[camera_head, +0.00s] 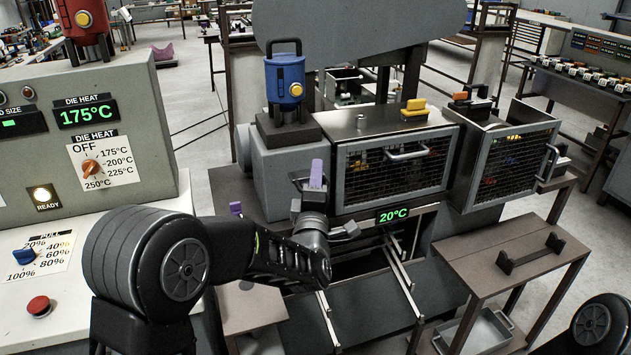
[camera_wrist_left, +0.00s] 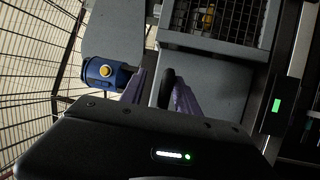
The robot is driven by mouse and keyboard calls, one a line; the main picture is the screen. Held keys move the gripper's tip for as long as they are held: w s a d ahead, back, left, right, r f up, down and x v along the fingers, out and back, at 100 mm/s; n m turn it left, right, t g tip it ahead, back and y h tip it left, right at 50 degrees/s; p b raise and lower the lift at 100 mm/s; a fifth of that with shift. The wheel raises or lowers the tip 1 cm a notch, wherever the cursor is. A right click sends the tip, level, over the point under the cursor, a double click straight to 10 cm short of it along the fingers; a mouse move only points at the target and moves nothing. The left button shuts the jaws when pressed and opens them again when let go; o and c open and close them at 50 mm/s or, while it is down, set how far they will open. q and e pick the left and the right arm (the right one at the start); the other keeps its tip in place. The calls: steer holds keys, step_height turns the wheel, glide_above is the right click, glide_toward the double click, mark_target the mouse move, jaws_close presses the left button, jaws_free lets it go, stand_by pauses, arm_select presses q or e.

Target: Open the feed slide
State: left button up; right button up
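My left gripper (camera_head: 277,190) reaches in front of the grey block beside the mesh-windowed chamber. Its purple fingers are spread, one each side, in the left wrist view (camera_wrist_left: 160,95). A dark rounded handle (camera_wrist_left: 167,88) appears between them, nearer the right finger. I cannot tell whether the fingers touch it. Behind it is the grey block (camera_head: 288,175), which carries a blue canister (camera_head: 285,82) with a yellow knob. I cannot tell for certain which part is the feed slide; my arm hides some of the area. My right gripper is out of view.
The mesh-windowed chamber (camera_head: 395,172) stands right of the gripper, with a 20°C display (camera_head: 393,215) below. A control panel (camera_head: 85,170) with dials stands at left. A brown side table (camera_head: 510,262) holding a dark bracket is at right.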

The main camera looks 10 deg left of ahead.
arm_select(q)
steer(key=shift+f, duration=0.15)
stand_by(0.4)
steer(key=b+v, duration=0.2)
steer(key=v, duration=0.5)
steer(key=shift+s+d, duration=0.15)
steer(key=shift+s, duration=0.25)
